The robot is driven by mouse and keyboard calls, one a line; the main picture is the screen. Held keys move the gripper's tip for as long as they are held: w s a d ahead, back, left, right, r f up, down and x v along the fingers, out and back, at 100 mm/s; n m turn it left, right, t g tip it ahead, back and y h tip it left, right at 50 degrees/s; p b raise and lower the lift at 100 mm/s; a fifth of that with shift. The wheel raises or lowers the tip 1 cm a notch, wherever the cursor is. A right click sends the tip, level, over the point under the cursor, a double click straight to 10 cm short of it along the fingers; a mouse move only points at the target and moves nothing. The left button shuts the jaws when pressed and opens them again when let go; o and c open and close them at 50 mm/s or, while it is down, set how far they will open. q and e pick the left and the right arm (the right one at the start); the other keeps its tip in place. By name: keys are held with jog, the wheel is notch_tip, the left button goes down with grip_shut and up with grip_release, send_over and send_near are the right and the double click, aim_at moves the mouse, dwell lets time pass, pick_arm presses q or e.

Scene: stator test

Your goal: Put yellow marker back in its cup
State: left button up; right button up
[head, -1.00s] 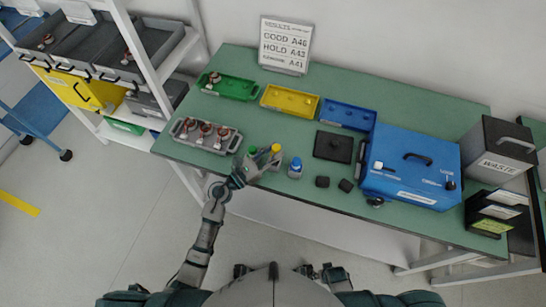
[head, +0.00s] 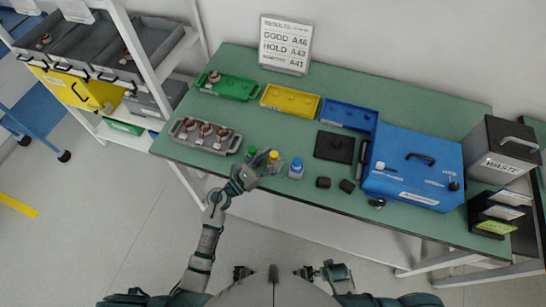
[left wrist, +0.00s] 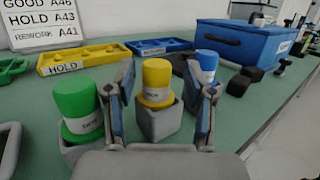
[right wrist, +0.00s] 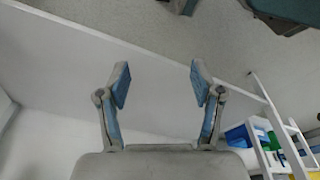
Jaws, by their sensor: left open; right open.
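The yellow marker (left wrist: 156,80) stands upright in its grey cup (left wrist: 158,122) in the left wrist view; in the head view its yellow top (head: 273,155) shows near the table's front edge. My left gripper (left wrist: 158,85) is open, with one finger on each side of the marker and cup. Whether either finger touches them I cannot tell. My right gripper (right wrist: 160,85) is open and empty, away from the table, facing a pale wall and the floor.
A green marker (left wrist: 76,105) in a cup stands just left of my left gripper; a blue marker (left wrist: 205,65) stands to the right. Beyond are a yellow tray (head: 290,101), a blue tray (head: 349,115) and a blue box (head: 410,165). A grey tray (head: 206,136) holds copper-coloured parts.

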pick_arm(q)
jog(key=b+v, duration=0.1)
jog(key=v, duration=1)
jog(key=shift+s+a+b, duration=0.15)
jog(key=shift+a+b, duration=0.15)
pick_arm(e)
jog(key=shift+w+a+r, duration=0.1)
jog(key=shift+w+r, duration=0.1)
jog(key=shift+r, duration=0.55)
jog(key=shift+w+r, duration=0.2)
jog(key=shift+r, duration=0.55)
jog(key=shift+w+a+r, duration=0.1)
jog(key=shift+w+r, duration=0.1)
jog(key=shift+r, duration=0.55)
